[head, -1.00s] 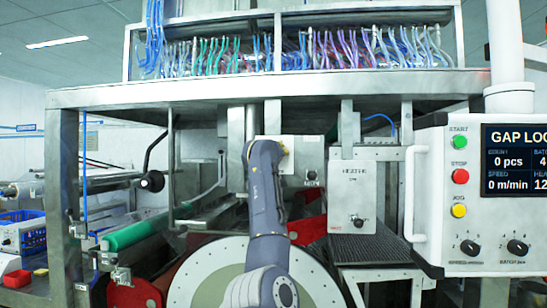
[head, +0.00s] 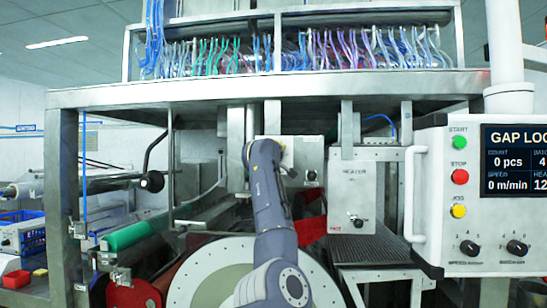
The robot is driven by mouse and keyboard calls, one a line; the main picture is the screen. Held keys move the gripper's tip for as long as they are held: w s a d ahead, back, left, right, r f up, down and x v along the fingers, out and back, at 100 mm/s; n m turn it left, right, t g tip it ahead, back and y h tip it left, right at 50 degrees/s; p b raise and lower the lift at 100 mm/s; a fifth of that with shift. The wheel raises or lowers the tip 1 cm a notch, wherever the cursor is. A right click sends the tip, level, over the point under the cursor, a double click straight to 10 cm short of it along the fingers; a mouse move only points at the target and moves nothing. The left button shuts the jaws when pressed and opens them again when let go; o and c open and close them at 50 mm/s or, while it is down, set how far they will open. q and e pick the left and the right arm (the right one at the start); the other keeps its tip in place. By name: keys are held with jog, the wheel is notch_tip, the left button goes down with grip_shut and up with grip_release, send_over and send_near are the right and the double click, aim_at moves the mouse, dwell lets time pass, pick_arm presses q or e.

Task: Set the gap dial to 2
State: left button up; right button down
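No dial marked as the gap dial can be read. A grey plate (head: 311,154) at the centre of the machine carries a small black knob (head: 311,175); its marks are too small to read. My grey-blue arm rises from the bottom middle, its lower link from the left, so I take it as my left. Its wrist bends in front of the plate's left part and hides it. My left gripper (head: 288,172) shows only as a small dark shape by the plate; its fingers and any contact are unclear. My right gripper is out of view.
A control box at right has a screen (head: 515,160) reading "GAP LOC", cut off, start, stop and jog buttons, a speed knob (head: 469,248) and a batch knob (head: 516,248). A heater box (head: 357,197) stands right of the arm. A large round drum (head: 205,275) lies below.

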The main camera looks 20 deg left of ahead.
pick_arm(q)
jog(key=shift+d+f, duration=0.1)
jog(key=shift+d, duration=0.05)
jog(key=o, duration=1.3)
jog(key=shift+s+d, duration=0.25)
jog(key=shift+s, duration=1.7)
jog(key=shift+s+d, duration=0.3)
jog(key=shift+s, duration=1.7)
jog(key=shift+s+d, duration=0.25)
jog(key=shift+s, duration=1.7)
